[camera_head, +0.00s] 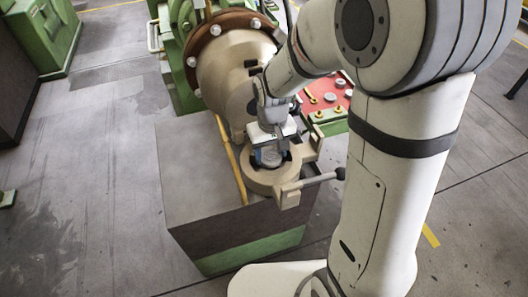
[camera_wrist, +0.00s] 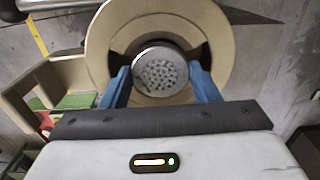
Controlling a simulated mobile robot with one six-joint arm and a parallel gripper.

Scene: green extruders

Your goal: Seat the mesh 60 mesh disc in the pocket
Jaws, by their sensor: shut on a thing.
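My gripper (camera_head: 268,155) is low over the tan ring-shaped housing (camera_head: 259,183) at the front of the extruder. In the wrist view, my gripper's blue fingers (camera_wrist: 161,84) are shut on a round grey disc (camera_wrist: 160,70) with a speckled, hole-patterned face, one finger at each side. I take it for the mesh disc; no mesh number is readable. The housing (camera_wrist: 222,38) surrounds the disc in this view, with a dark opening behind it. I cannot tell whether the disc touches the pocket or is above it.
A lever handle (camera_head: 321,179) sticks out right of the housing. A tan rod (camera_head: 231,160) runs along its left. The large tan barrel (camera_head: 235,70) stands close behind. A red tray (camera_head: 326,96) with small round parts lies behind right. The dark block top (camera_head: 190,165) at left is bare.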

